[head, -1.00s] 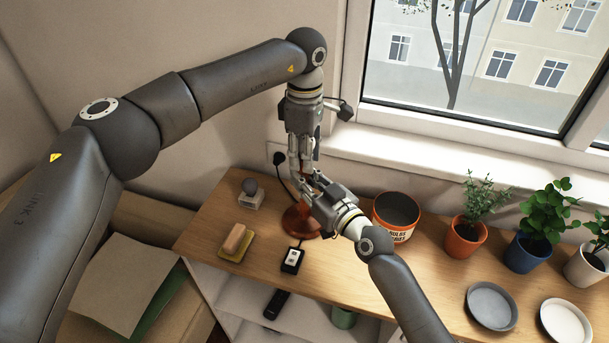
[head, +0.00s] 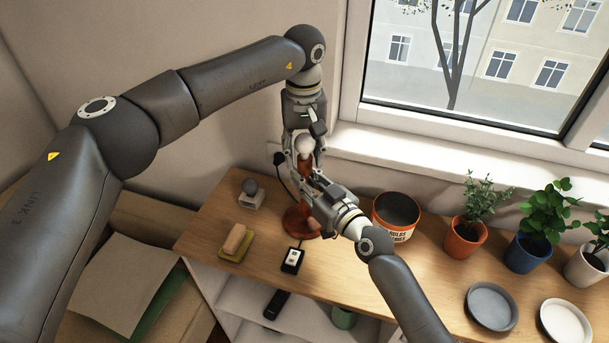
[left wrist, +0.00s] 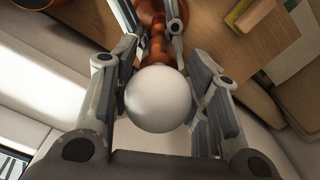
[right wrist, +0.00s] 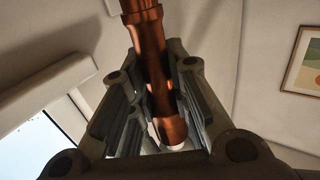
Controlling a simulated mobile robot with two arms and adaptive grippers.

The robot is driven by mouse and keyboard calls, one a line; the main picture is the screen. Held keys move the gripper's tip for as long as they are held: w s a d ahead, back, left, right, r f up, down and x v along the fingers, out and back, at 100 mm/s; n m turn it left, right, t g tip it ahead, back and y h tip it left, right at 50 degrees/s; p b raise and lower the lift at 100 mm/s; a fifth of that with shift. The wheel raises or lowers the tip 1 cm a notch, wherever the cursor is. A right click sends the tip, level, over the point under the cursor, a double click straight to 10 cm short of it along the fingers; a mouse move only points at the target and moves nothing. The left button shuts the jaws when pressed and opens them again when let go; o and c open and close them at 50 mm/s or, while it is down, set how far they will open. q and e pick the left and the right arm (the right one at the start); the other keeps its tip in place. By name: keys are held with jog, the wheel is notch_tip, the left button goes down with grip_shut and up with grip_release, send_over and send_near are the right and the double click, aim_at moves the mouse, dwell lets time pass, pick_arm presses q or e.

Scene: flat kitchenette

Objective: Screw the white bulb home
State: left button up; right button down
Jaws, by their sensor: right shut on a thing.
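The white bulb (head: 304,144) sits upright at the top of the copper-brown lamp (head: 299,221). My left gripper (head: 304,150) points down from above with its fingers apart on either side of the bulb. In the left wrist view the round bulb (left wrist: 158,99) lies between the open fingers, with the lamp stem (left wrist: 156,45) beyond it. My right gripper (head: 312,196) is shut on the lamp's stem below the bulb. The right wrist view shows the stem (right wrist: 153,60) between its fingers and a little of the bulb (right wrist: 174,146). The bulb's thread is hidden.
A dark bulb in a pale holder (head: 250,197), a sponge (head: 235,242) and a black switch box (head: 292,260) are on the left of the wooden counter. A bucket (head: 396,216) stands right of the lamp, then potted plants (head: 466,234) and plates (head: 492,306).

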aim_at(305, 134)
pick_arm(q)
jog(key=shift+s+f, duration=0.1)
jog(key=shift+f, duration=0.05)
pick_arm(e)
jog(key=shift+d, duration=0.1)
pick_arm(q)
jog(key=shift+d+r, duration=0.1)
jog(key=shift+r, duration=2.1)
jog(key=shift+o, duration=0.8)
